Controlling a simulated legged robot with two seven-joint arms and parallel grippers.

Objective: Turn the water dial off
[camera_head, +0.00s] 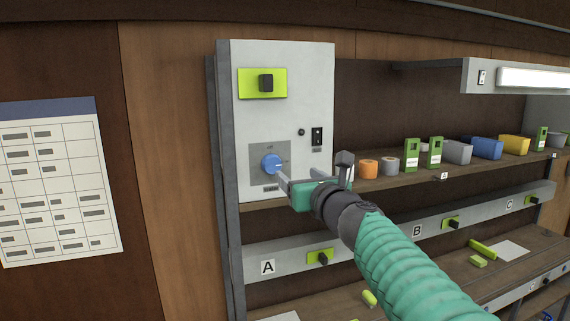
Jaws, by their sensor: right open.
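The blue water dial (271,163) sits on a grey square plate (257,150) low on a pale panel (285,115). Its pointer faces right. The small lettering around it is too small to read surely. My right gripper (312,170) is open and empty, in front of the panel's lower right. Its left finger is close to the dial's lower right side; I cannot tell whether they touch. Its other finger stands near the panel's right edge. My left gripper is not in view.
A green-backed black switch (266,83) and a small black rocker switch (317,136) are on the same panel. Orange, grey, green, blue and yellow items line the shelf (400,178) to the right. Knobs A (322,258), B and C sit below. A chart (55,180) hangs left.

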